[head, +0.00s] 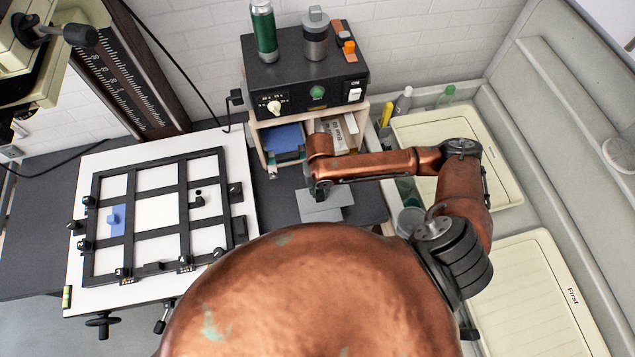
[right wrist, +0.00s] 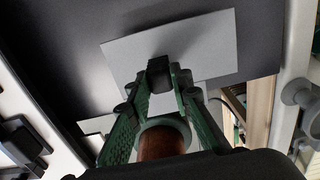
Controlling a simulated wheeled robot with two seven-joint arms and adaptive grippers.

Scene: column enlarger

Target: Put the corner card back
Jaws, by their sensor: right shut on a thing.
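A grey card (head: 332,198) shows at the dark table's right part in the head view, with another grey piece (head: 322,215) partly under or beside it. My right gripper (head: 318,188) points down over the card. In the right wrist view, its green fingers (right wrist: 158,80) are shut on a black knob that stands against the grey card (right wrist: 205,42). I cannot tell whether the card touches the table. The black-framed easel (head: 138,265) on a white board has a blue piece with a knob (head: 115,219) in its left middle opening. My left gripper is not in view.
A wooden shelf (head: 257,140) under a black control box (head: 290,80) stands behind the card. A green bottle (head: 263,32) and a grey flask (head: 315,40) stand on the box. Cream trays (head: 470,135) lie in the sink at right. The enlarger column (head: 125,75) rises behind the easel.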

